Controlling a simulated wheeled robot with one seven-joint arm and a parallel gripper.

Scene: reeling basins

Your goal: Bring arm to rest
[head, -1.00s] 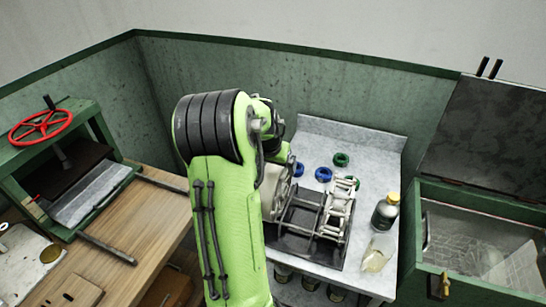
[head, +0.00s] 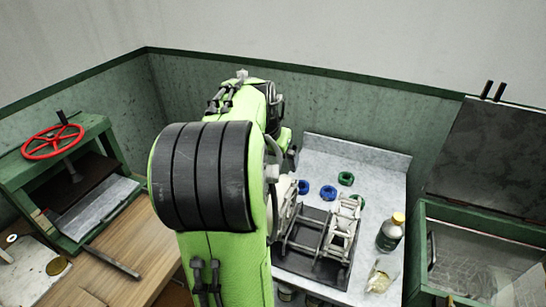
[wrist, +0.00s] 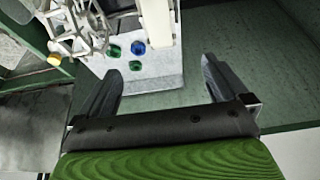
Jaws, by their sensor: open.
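My gripper (wrist: 162,88) shows in the wrist view with its two dark fingers spread wide and nothing between them. It is open and empty, above and apart from the grey counter (wrist: 150,75). In the head view my green arm rises at the middle and hides the gripper. The arm is bent, with its large black-banded joint close to the camera and its upper part reaching toward the green back wall.
The counter holds a metal reeling frame (head: 342,235), blue and green rings (head: 328,193), and a yellow-capped bottle (head: 391,232). A press with a red wheel (head: 52,142) stands left on a wooden table (head: 140,240). A green open-lidded basin (head: 425,270) stands right.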

